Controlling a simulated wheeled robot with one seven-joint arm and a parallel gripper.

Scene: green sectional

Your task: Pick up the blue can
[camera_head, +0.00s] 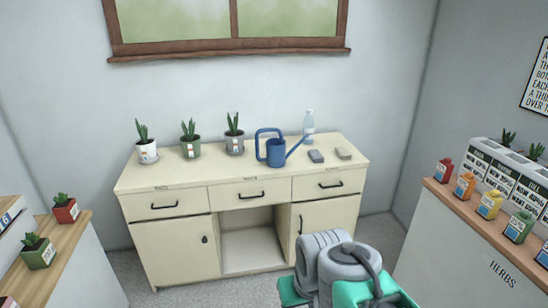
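A blue watering can (275,152) stands upright on top of a cream cabinet (150,182) against the back wall. Its loop handle rises on the left and its thin spout points to the right. Grey and green links of my own arm show at the bottom, in front of the cabinet and well apart from the can. My gripper's fingers cannot be seen in this view.
A counter (470,220) with colored bottles lies right; potted plants stand left.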

